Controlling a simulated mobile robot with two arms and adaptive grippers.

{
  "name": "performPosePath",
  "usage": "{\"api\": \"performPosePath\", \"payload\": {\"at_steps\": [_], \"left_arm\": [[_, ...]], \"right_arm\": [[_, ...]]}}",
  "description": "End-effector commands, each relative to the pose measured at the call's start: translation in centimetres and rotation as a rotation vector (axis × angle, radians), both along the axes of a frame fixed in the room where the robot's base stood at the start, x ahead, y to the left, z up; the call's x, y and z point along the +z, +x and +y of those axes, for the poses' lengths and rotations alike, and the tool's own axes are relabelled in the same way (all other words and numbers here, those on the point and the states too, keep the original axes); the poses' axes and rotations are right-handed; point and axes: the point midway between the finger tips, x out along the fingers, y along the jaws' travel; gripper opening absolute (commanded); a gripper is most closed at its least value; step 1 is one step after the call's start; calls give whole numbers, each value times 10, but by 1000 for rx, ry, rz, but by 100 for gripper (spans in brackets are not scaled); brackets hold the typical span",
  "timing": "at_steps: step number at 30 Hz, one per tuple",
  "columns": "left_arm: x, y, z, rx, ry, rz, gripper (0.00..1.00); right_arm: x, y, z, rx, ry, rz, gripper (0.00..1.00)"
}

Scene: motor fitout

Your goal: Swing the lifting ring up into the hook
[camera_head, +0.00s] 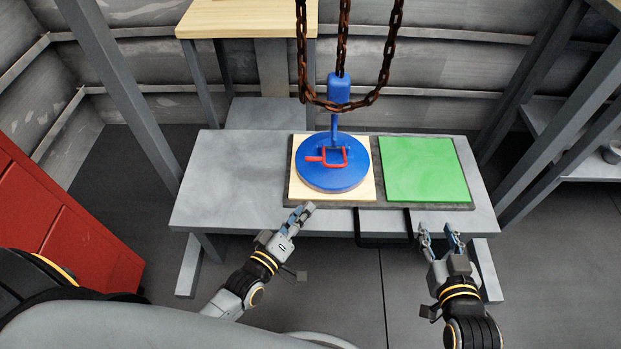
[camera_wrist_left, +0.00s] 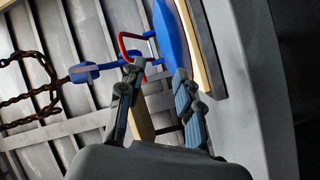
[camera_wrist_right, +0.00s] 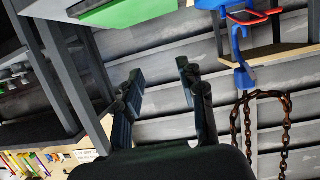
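The red lifting ring (camera_head: 333,157) is on top of the blue disc-shaped motor (camera_head: 330,178). In the left wrist view the ring (camera_wrist_left: 122,42) stands out from the disc's face. The blue hook (camera_head: 338,90) hangs above, its shank reaching down behind the ring; I cannot tell whether they touch. My left gripper (camera_head: 301,215) is in front of the disc's near edge. In its wrist view its fingers are apart with nothing held, the ring beyond the tips. My right gripper (camera_head: 440,237) is open and empty near the table's front right edge.
The motor stands on a wooden board (camera_head: 362,190) beside a green pad (camera_head: 420,170) on a grey table (camera_head: 220,185). Rusty chains (camera_head: 390,55) hang around the hook. Grey posts flank the table; a red cabinet (camera_head: 60,225) is at left. The table's left part is clear.

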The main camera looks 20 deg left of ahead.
Motion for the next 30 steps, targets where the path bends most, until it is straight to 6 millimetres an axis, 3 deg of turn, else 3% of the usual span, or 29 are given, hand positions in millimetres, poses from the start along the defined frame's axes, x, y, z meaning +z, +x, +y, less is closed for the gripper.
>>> {"api": "performPosePath", "payload": {"at_steps": [1, 3, 9, 14, 30], "left_arm": [[-8, 3, 7, 20, -129, -50, 34], [0, 5, 16, 45, -300, -106, 34], [13, 6, 34, 71, -540, -186, 34], [19, 21, 34, 73, -561, -196, 34], [41, 122, 22, 73, -555, -192, 34]], "right_arm": [[9, -2, 0, 1, 13, -57, 40], [35, -5, 0, 2, 27, -115, 40], [71, -12, -1, 3, 45, -192, 40], [84, -11, 1, 7, 58, -242, 40], [155, -15, 10, 29, 164, -638, 40]]}}
